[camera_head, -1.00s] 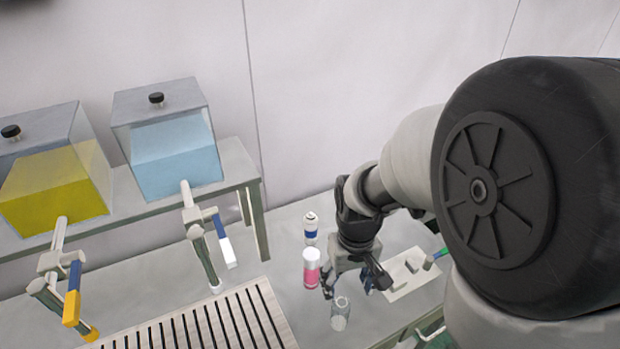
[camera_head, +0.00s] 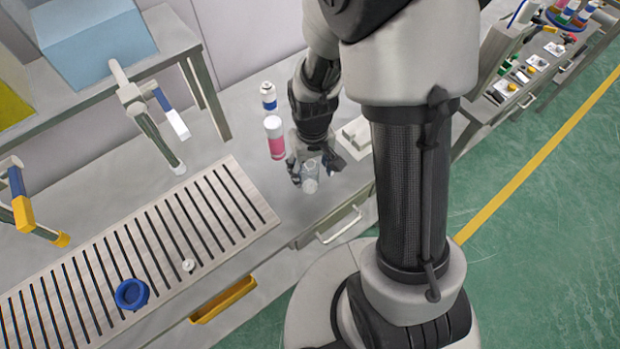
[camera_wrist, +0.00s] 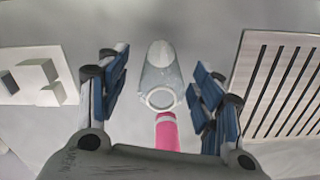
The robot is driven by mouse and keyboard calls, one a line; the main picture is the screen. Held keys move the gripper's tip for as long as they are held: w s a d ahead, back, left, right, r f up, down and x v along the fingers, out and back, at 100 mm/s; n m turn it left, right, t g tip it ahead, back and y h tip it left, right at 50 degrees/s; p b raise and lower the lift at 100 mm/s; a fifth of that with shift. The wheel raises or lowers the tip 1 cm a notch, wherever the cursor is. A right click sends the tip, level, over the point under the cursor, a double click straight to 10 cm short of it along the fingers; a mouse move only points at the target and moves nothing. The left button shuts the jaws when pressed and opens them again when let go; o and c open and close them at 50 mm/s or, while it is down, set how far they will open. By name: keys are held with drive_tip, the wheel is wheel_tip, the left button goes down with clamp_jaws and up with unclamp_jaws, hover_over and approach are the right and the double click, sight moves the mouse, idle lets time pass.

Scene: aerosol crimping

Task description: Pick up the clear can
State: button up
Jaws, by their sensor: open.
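The clear can (camera_head: 310,178) stands on the grey bench, near its front edge in the head view. In the wrist view the clear can (camera_wrist: 160,75) is see-through with a pale rim, ahead of and between the blue-padded fingers. My gripper (camera_head: 318,172) is open around the can, with a finger on each side. In the wrist view my gripper (camera_wrist: 160,98) shows gaps between both fingers and the can, so no grip is visible.
A pink and white can (camera_head: 275,138) and a blue and white can (camera_head: 268,97) stand close behind. The slotted rack (camera_head: 222,190) lies to the left, a white block fixture (camera_head: 358,135) to the right. Dispenser taps (camera_head: 150,125) overhang the bench at the left.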

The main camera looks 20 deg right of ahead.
sight(310, 178)
drive_tip(key=f, duration=0.1)
drive_tip(key=f+b, duration=0.1)
drive_tip(key=f, duration=0.3)
drive_tip(key=shift+w+a+b, duration=0.15)
drive_tip(key=shift+w+b, duration=0.1)
drive_tip(key=shift+b, duration=0.1)
drive_tip(key=shift+r, duration=0.1)
drive_tip(key=c, duration=1.1)
